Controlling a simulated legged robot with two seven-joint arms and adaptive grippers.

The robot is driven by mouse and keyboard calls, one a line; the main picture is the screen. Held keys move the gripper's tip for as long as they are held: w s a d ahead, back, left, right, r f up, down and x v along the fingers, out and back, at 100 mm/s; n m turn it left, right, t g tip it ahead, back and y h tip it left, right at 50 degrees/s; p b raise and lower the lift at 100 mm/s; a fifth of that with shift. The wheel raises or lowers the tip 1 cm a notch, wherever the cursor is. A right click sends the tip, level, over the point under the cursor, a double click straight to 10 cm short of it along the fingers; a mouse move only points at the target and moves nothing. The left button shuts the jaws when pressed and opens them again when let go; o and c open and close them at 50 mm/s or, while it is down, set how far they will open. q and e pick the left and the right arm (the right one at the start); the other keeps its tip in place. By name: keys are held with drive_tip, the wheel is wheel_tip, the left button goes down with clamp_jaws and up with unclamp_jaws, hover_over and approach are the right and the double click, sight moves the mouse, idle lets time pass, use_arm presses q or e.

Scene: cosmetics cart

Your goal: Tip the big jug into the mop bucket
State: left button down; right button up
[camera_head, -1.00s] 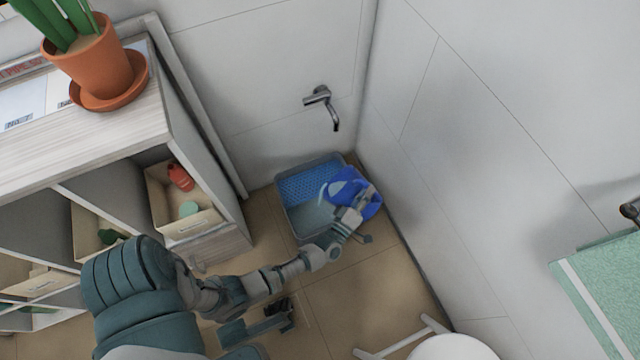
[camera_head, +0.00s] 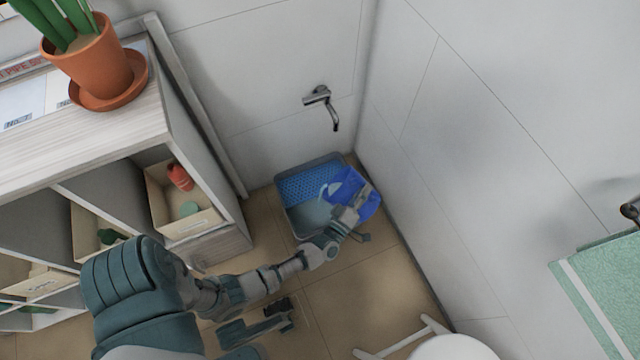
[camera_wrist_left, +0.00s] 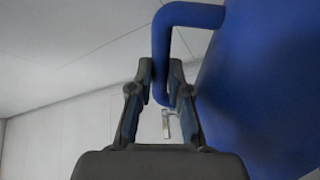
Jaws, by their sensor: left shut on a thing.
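The big blue jug (camera_head: 345,182) is held tilted over the right part of the mop bucket (camera_head: 281,205), a blue-grey tub on the floor in the corner. A blue grid covers the tub's far part. A pale patch shows at the jug's left side; I cannot tell if it is label or liquid. My left gripper (camera_head: 352,212) is shut on the jug's handle. In the left wrist view, the fingers (camera_wrist_left: 161,85) sit around the blue handle (camera_wrist_left: 160,45), with the jug body (camera_wrist_left: 265,90) to the right. The jug's mouth is not clear. My right gripper is not in view.
A shelf unit (camera_head: 95,150) with bins and a potted plant (camera_head: 95,60) stands left of the bucket. A wall tap (camera_head: 318,96) is above it. The tiled wall is close on the right. A white stool (camera_head: 452,347) stands at the front.

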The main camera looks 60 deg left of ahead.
use_arm(q)
drive_tip(key=shift+r, duration=0.2)
drive_tip(key=shift+a, duration=0.15)
drive_tip(key=shift+s+a+f+n+b, duration=0.2)
drive_tip(key=shift+a+n+b, duration=0.1)
drive_tip(key=shift+n, duration=0.1)
idle(0.5)
drive_tip(key=shift+s+a+f, duration=0.1)
drive_tip(key=shift+a+f, duration=0.05)
drive_tip(key=shift+a, duration=0.05)
drive_tip(key=shift+n, duration=0.3)
drive_tip(key=shift+s+a+f+b, duration=0.15)
drive_tip(key=shift+a+b, duration=0.1)
drive_tip(key=shift+b, duration=0.1)
drive_tip(key=shift+s+a+f+n, duration=0.1)
drive_tip(key=shift+s+a+n, duration=0.1)
drive_tip(key=shift+n, duration=0.2)
